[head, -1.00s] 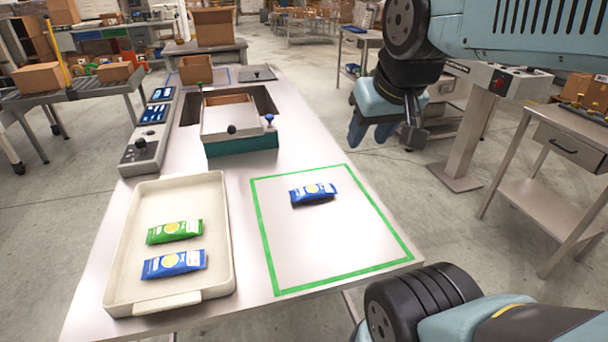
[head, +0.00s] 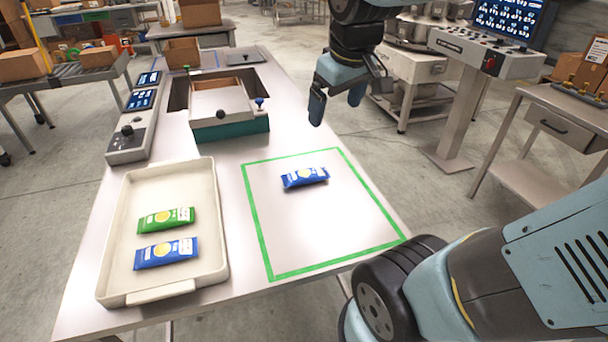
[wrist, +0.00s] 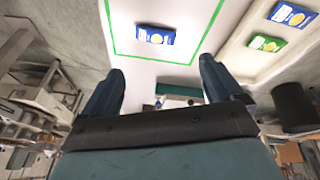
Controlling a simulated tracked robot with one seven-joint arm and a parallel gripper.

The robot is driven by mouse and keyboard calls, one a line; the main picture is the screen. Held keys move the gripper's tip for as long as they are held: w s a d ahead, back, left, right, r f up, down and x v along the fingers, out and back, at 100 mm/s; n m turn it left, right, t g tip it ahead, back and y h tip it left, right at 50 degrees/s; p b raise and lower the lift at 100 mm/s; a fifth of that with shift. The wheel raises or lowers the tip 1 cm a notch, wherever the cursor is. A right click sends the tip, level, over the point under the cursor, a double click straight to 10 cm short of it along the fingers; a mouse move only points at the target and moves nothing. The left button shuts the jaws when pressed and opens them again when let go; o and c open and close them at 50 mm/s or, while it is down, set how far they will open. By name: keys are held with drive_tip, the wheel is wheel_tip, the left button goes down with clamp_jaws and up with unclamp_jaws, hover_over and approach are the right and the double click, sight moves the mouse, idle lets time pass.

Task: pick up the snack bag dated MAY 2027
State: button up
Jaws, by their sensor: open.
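Three snack bags are in view; the printed dates are too small to read. A blue bag (head: 305,178) lies alone inside the green outlined square on the table. A green bag (head: 166,220) and another blue bag (head: 166,253) lie in the cream tray (head: 219,262). My gripper (head: 335,105) is open and empty, raised above and beyond the lone blue bag, near the table's right edge. The wrist view shows the lone blue bag (wrist: 156,35) ahead of the spread fingers (wrist: 162,85), with the tray's blue bag (wrist: 292,14) and green bag (wrist: 267,43) to the right.
A weighing unit with a teal base (head: 230,131) stands at the table's middle, beside a control panel (head: 127,141). A green tape outline (head: 256,225) marks the right part of the table. A console post (head: 460,115) and side table (head: 533,165) stand to the right.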

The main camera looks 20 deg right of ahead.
drive_tip(key=w+a+f+n+g+h, duration=0.1)
drive_tip(key=w+a+f+n+g, duration=0.15)
drive_tip(key=w+f+n, duration=0.65)
drive_tip(key=n+g+h, duration=0.2)
drive_tip(key=n+h, duration=0.1)
drive_tip(key=n, duration=0.2)
approach(299, 174)
drive_tip(key=shift+t+h, duration=0.25)
drive_tip(key=shift+h, duration=0.05)
drive_tip(key=x, duration=0.4)
drive_tip(key=shift+s+d+f, duration=0.15)
drive_tip(key=shift+s+f, duration=0.1)
drive_tip(key=shift+f, duration=0.15)
drive_tip(key=shift+x, duration=2.65)
drive_tip(key=shift+w, duration=0.15)
drive_tip(key=shift+c, duration=0.4)
drive_tip(key=c, duration=1.1)
